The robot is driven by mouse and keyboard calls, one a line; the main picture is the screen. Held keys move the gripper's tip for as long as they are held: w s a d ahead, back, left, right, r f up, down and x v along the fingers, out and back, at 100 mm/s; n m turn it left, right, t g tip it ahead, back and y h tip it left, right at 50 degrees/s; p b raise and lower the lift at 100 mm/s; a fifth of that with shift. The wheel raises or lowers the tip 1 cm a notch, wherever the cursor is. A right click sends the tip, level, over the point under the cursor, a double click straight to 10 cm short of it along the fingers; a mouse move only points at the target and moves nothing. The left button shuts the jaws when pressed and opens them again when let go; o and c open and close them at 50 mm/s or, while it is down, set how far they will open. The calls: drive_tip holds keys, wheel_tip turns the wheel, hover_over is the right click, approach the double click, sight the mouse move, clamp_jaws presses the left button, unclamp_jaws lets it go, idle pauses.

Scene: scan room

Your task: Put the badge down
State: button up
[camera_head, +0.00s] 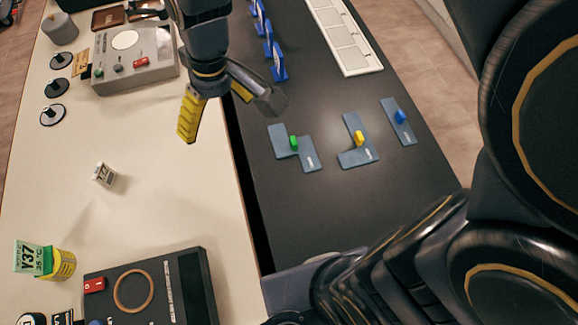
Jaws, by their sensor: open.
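My gripper (229,118) is open above the seam between the cream table and the dark table, with one yellow-padded finger at left and a grey finger at right. I see nothing held between the fingers. A small white block with dark marks (104,174) stands on the cream table, left of and apart from my gripper. I cannot tell whether it is the badge. A green card with "137" and "35 °C" (29,257) is at a yellow container (62,265) at the lower left. No other thing is clearly a badge.
The cream table (165,205) is clear around the white block. A grey device (135,58) stands behind, and a dark device with a ring (190,290) in front. The dark table (370,205) holds flat blue-grey pieces with green, yellow and blue knobs (359,138), and blue stands (278,62).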

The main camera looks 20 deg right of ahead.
drive_tip(key=s+d+m+g, duration=0.1)
drive_tip(key=s+d+m, duration=0.2)
drive_tip(key=s+d, duration=0.2)
drive_tip(key=s+d+r+m+h, duration=0.1)
drive_tip(key=s+d+m, duration=0.2)
drive_tip(key=s+d, duration=0.3)
drive_tip(key=s, duration=0.4)
drive_tip(key=shift+s+d+r+g, duration=0.25)
drive_tip(key=shift+s+g, duration=0.15)
